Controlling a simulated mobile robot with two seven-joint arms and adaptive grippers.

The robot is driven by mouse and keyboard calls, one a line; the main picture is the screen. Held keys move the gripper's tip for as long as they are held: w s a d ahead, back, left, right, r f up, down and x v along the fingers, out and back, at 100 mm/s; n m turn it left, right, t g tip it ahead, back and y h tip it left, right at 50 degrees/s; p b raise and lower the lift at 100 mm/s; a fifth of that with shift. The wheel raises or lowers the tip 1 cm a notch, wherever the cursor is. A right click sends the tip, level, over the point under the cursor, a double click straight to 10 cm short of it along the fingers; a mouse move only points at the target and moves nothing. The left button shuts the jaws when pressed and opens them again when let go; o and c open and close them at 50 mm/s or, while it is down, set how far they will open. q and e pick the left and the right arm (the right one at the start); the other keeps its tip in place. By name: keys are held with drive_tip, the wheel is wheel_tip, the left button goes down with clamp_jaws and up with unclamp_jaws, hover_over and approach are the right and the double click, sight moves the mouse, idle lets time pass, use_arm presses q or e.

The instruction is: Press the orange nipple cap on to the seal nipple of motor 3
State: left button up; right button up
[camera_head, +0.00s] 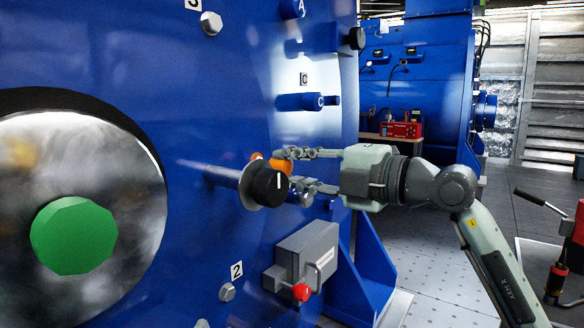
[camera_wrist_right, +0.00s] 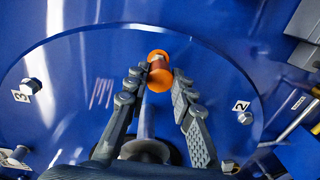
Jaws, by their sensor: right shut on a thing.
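The orange nipple cap (camera_wrist_right: 158,79) sits between the fingertips of my right gripper (camera_wrist_right: 158,85) in the right wrist view, close to the blue motor face (camera_wrist_right: 95,50). In the head view the orange cap (camera_head: 282,166) is partly hidden by the black knob and the fingers. My right gripper (camera_head: 290,168) reaches in from the right, shut on the cap. The seal nipple cannot be made out; the cap and fingers cover that spot. My left gripper is not in view.
A black knob (camera_head: 268,186) on a metal shaft stands out just in front of the cap. A grey box with a red knob (camera_head: 302,292) is below. A large disc with a green centre (camera_head: 72,236) is at left. Labels 3 (camera_wrist_right: 20,96) and 2 (camera_wrist_right: 241,105) mark bolts.

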sight(289, 167)
drive_tip(key=shift+p, duration=0.85)
idle(1.1)
drive_tip(key=shift+p+x, duration=1.2)
drive_tip(key=shift+x, duration=0.35)
drive_tip(key=o, duration=0.8)
drive_tip(key=shift+o, duration=0.2)
drive_tip(key=shift+d, duration=0.1)
drive_tip(key=v, duration=1.1)
drive_tip(key=shift+s+d+r, duration=0.15)
drive_tip(key=shift+s+d, duration=0.1)
drive_tip(key=shift+d, duration=0.05)
